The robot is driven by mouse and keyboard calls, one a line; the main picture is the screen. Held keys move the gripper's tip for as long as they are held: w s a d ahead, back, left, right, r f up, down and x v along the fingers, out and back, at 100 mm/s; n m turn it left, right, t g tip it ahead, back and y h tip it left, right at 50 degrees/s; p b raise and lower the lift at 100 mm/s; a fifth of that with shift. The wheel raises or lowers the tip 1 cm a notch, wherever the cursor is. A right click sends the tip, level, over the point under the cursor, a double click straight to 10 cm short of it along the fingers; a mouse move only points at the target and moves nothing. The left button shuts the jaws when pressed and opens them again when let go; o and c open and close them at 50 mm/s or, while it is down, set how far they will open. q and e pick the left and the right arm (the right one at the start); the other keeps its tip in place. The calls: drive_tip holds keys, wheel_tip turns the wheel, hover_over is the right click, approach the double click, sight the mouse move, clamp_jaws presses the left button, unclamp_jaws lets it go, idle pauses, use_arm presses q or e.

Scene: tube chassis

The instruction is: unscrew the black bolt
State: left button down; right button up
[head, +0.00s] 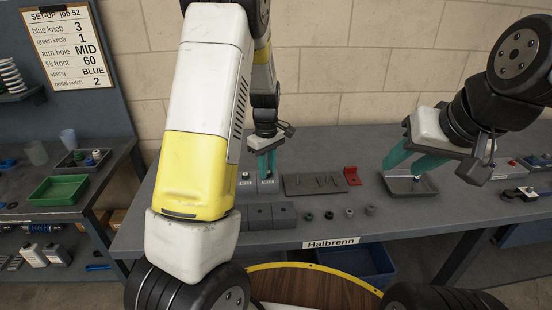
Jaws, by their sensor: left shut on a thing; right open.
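My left gripper (266,166) points down with its teal fingers shut at the top of a small labelled grey block (268,187) on the bench. What it grips is mostly hidden between the fingertips; it appears to be the black bolt, still at the block. A second labelled block (246,186) stands just left with a small bolt head (246,175) on top. My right gripper (413,171) is open and empty, its teal fingers apart above a grey tray (400,194).
A grey plate with pegs (298,186) and a red block (352,176) lie right of the labelled blocks. Grey blocks (285,214) and several small nuts (329,215) lie in front. A green tray (58,190) is on the left bench.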

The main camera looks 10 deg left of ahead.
use_arm(q)
drive_tip(key=n, duration=0.4)
drive_tip(key=shift+s+f, duration=0.1)
drive_tip(key=c, duration=1.4)
unclamp_jaws()
